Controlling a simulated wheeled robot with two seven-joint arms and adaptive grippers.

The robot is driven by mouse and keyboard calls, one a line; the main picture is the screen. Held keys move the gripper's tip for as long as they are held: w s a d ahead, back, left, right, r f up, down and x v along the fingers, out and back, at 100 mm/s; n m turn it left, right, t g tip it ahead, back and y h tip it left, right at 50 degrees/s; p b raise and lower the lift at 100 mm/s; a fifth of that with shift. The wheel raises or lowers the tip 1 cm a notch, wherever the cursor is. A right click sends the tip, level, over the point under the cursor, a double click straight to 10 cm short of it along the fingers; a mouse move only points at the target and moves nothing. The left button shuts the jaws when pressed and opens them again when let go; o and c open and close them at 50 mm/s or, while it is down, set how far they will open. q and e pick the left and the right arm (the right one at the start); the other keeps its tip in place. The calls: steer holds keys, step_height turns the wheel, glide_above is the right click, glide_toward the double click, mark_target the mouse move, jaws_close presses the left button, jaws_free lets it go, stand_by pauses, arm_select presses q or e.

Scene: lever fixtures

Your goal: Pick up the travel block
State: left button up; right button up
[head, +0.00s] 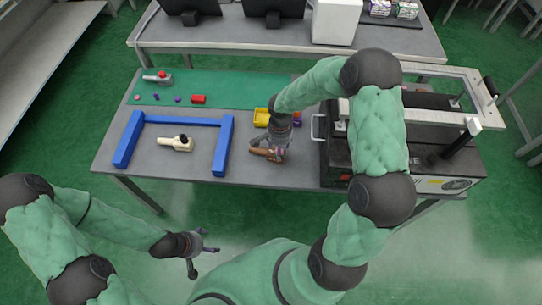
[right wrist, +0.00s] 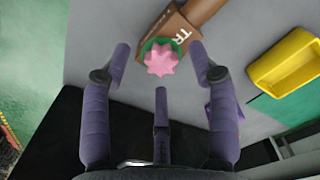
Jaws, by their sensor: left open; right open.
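The travel block, a brown piece (head: 260,152) with a handle, lies on the grey table (head: 110,160) below my right gripper (head: 275,145). In the right wrist view the brown block (right wrist: 184,36) shows the white letters "TR", partly covered. It carries a pink star-shaped knob (right wrist: 161,59) on a green base. The open fingers of my right gripper (right wrist: 160,65) are spread around the knob in this view; I cannot tell whether they touch it. My left gripper (head: 203,245) is open and empty, off the table's front edge.
A yellow bin (head: 261,117) stands behind the block, also in the right wrist view (right wrist: 288,62). A blue frame (head: 181,121) surrounds a cream block (head: 176,143) to the left. A dark machine (head: 425,150) stands close on the right. Small parts lie on the green mat (head: 240,88).

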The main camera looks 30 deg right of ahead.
steer(key=shift+f, duration=0.4)
steer(key=shift+r, duration=0.1)
jaws_close()
